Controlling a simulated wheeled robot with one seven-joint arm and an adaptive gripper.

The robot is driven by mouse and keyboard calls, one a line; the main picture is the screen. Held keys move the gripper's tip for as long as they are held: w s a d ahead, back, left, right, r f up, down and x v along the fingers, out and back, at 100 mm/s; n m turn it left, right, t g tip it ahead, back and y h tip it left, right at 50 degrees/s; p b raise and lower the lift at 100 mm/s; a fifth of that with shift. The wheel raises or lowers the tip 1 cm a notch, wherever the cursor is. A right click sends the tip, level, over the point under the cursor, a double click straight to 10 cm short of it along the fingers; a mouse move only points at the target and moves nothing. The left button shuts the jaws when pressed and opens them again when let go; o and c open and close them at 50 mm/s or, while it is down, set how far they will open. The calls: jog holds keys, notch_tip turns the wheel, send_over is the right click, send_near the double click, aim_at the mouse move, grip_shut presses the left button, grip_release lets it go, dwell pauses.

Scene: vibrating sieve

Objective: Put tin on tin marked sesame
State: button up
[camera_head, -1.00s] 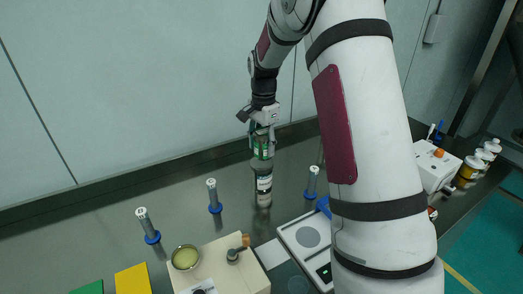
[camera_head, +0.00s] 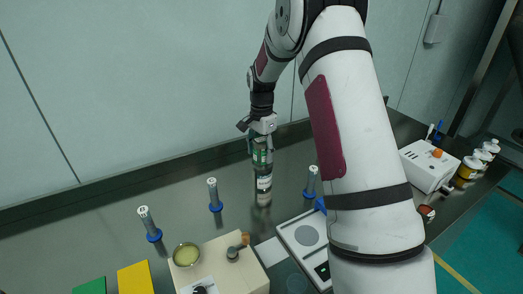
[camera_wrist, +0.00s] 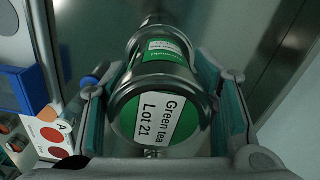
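My gripper (camera_head: 262,140) points down over the bench with one finger on either side of a grey tin with a green label (camera_head: 261,152). In the wrist view this tin's lid (camera_wrist: 160,112) reads "Green tea Lot 21", and the teal finger pads lie close along both sides of it. A second tin with a white label (camera_head: 264,184) stands upright on the bench right below the held tin. The two look in line and touching or nearly so; I cannot tell which. The lower tin's label is too small to read.
Blue-based posts (camera_head: 215,195) stand left and right of the tins. A balance (camera_head: 304,238) and a beige device with a round dish (camera_head: 186,255) are in front. A white device (camera_head: 428,165) and several jars (camera_head: 470,168) are at the right. The bench behind the tins is clear.

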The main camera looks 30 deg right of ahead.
jog(key=shift+o, duration=0.6)
jog(key=shift+r, duration=0.25)
notch_tip(320, 180, up, 12)
jog(key=shift+f+b, duration=0.2)
jog(key=shift+b, duration=0.9)
jog(key=s+a+r+n+t, duration=0.2)
jog(key=s+a+r+n, duration=0.65)
jog(key=s, duration=0.55)
jog(key=s+a+n+t, duration=0.1)
jog(key=s+a+n, duration=0.2)
jog(key=s, duration=0.6)
jog(key=s+a+f+n+t, duration=0.1)
jog(key=s+a+n+t, duration=0.1)
jog(key=s, duration=0.7)
jog(key=shift+a+f+n, duration=0.25)
jog(key=shift+a+n, duration=0.65)
jog(key=shift+n, duration=0.25)
